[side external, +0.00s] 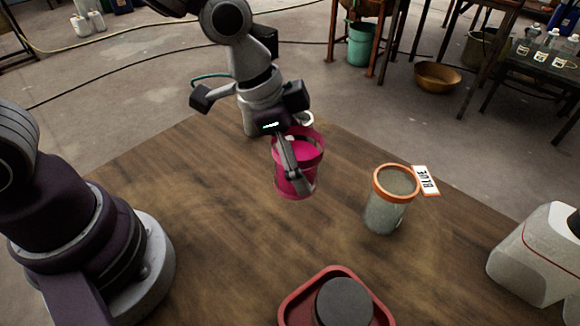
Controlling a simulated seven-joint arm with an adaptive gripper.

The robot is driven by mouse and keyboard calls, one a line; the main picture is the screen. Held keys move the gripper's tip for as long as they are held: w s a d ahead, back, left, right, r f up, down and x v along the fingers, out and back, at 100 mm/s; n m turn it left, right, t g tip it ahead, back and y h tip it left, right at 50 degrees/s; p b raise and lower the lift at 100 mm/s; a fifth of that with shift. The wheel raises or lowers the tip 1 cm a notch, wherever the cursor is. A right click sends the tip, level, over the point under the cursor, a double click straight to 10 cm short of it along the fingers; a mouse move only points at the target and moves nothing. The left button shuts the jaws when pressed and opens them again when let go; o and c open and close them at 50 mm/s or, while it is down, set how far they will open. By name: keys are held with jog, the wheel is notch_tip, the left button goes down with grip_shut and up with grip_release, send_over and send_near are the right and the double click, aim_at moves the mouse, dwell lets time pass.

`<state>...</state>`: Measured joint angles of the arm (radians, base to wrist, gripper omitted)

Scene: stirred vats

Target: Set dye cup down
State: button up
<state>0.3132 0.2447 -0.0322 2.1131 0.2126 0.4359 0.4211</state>
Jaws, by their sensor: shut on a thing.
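A pink, see-through dye cup (309,150) with bright magenta dye shows in the side external view, near the middle of the wooden table. My gripper (297,178) is shut on the dye cup, with a finger across its front side. The cup looks close to upright. I cannot tell whether its base touches the table or hangs just above it. The gripper hides part of the cup's front and upper left.
A red tray (293,303) holding a dark round piece (344,303) is at the front. A white machine (535,255) stands at far right. The table's left-middle (210,200) is bare.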

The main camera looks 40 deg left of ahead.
aim_at(307, 141)
notch_tip(307, 141, up, 4)
jog(key=shift+a+r, duration=0.1)
jog(key=shift+r, duration=0.1)
jog(key=w+a+n, duration=0.1)
jog(key=a, duration=0.1)
jog(key=w+a+n+y, duration=0.1)
jog(key=a+n, duration=0.1)
jog(key=a+n+t, duration=0.1)
jog(key=a, duration=0.1)
jog(key=shift+w+a+f, duration=0.2)
jog(key=shift+w+a, duration=0.1)
jog(key=shift+w, duration=0.1)
jog(key=s+a+n+y, duration=0.25)
jog(key=a+n, duration=0.55)
jog(key=a, duration=0.4)
jog(key=s+a+n+y, duration=0.2)
jog(key=a+n+y, duration=0.2)
jog(key=a+n, duration=0.55)
jog(key=a+f, duration=0.1)
jog(key=a+f+m, duration=0.1)
jog(key=f, duration=0.1)
jog(key=a+f+m, duration=0.1)
jog(key=f, duration=0.1)
jog(key=shift+s+g, duration=0.25)
jog(key=shift+g, duration=0.05)
notch_tip(307, 141, down, 9)
jog(key=shift+c, duration=0.2)
